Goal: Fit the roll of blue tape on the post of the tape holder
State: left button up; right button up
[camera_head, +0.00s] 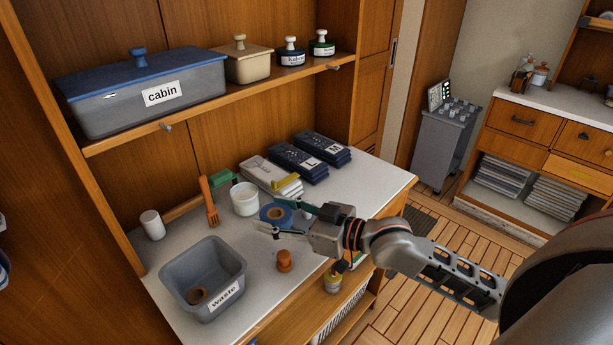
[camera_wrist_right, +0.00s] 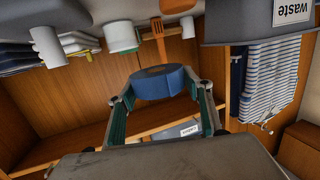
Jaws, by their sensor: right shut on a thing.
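The roll of blue tape (camera_head: 275,212) is between the fingers of my right gripper (camera_head: 284,217), above the worktop beside the white tub (camera_head: 244,198). In the right wrist view the roll (camera_wrist_right: 157,83) sits between the two fingertips (camera_wrist_right: 158,88), and its brown core shows. The right gripper is shut on it. I cannot pick out the tape holder for sure. A white upright cylinder (camera_wrist_right: 46,46) in the wrist view may be its post; the gripper mostly hides that spot in the head view. My left gripper is out of view.
A grey waste bin (camera_head: 203,277) stands at the front left, and a small orange-brown piece (camera_head: 284,261) right of it. A shelf (camera_head: 220,104) overhangs the worktop.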

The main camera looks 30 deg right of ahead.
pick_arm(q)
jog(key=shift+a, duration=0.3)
pick_arm(e)
jog(key=w+d+r, duration=0.1)
jog(key=d, duration=0.2)
jog(key=w+d+r, duration=0.1)
jog(key=w+d, duration=0.1)
jog(key=d, duration=0.2)
jog(key=w+d, duration=0.2)
jog(key=d, duration=0.1)
jog(key=shift+w+d+r, duration=0.2)
jog(key=shift+r, duration=0.2)
pick_arm(q)
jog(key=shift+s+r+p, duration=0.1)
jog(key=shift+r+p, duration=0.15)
jog(key=shift+p, duration=0.4)
pick_arm(e)
jog(key=shift+s, duration=0.1)
